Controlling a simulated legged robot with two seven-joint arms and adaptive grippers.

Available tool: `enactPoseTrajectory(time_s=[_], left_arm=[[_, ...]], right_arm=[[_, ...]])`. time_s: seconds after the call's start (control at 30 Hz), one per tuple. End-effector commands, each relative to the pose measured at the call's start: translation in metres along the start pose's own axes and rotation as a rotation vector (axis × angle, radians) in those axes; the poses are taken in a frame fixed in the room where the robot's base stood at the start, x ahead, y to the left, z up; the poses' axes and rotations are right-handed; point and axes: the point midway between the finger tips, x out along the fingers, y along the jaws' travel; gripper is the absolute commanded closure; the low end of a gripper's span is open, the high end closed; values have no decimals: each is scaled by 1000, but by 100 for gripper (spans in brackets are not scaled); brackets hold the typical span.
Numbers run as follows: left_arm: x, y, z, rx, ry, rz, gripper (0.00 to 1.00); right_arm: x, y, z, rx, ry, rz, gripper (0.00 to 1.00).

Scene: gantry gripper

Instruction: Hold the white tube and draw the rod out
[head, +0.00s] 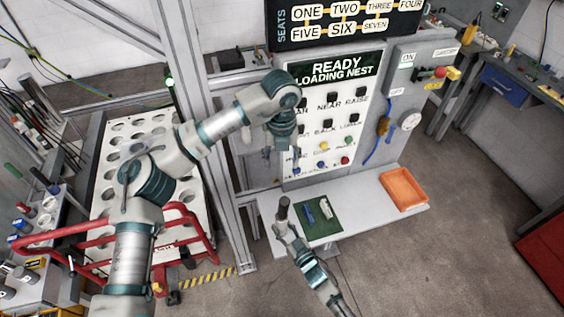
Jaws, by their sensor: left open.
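A small white piece (326,208), which looks like the white tube, lies on a green mat (318,232) on the grey shelf below the control panel. A small blue piece (309,214) lies just left of it. I cannot tell whether this is the rod. My left gripper (296,167) is open, pointing down in front of the panel's lower left buttons, above and apart from the mat. My right arm comes in from the bottom. Its dark end (283,206) is left of the mat, and its fingers are too small to make out.
The control panel (333,119) with several buttons stands behind the shelf (365,196). An orange tray (403,189) sits at the shelf's right. A metal post (222,150) stands at the shelf's left. A white rack with holes (112,185) and red rails is further left.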

Motion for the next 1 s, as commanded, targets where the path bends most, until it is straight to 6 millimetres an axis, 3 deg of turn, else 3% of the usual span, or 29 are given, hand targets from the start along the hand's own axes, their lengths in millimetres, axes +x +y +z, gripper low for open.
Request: enactPoseTrajectory(time_s=[0.07,0.1,0.2,0.57,0.67,1.0], left_arm=[[0,0,0,0,0,0,38],[0,0,0,0,0,0,38],[0,0,0,0,0,0,38],[0,0,0,0,0,0,38],[0,0,0,0,0,0,38],[1,0,0,0,0,0,38]], right_arm=[[0,0,-1,0,2,0,92],[0,0,-1,0,2,0,51],[0,0,-1,0,2,0,29],[-4,0,0,0,0,0,29],[-17,0,1,0,-1,0,29],[-90,0,2,1,-2,-1,29]])
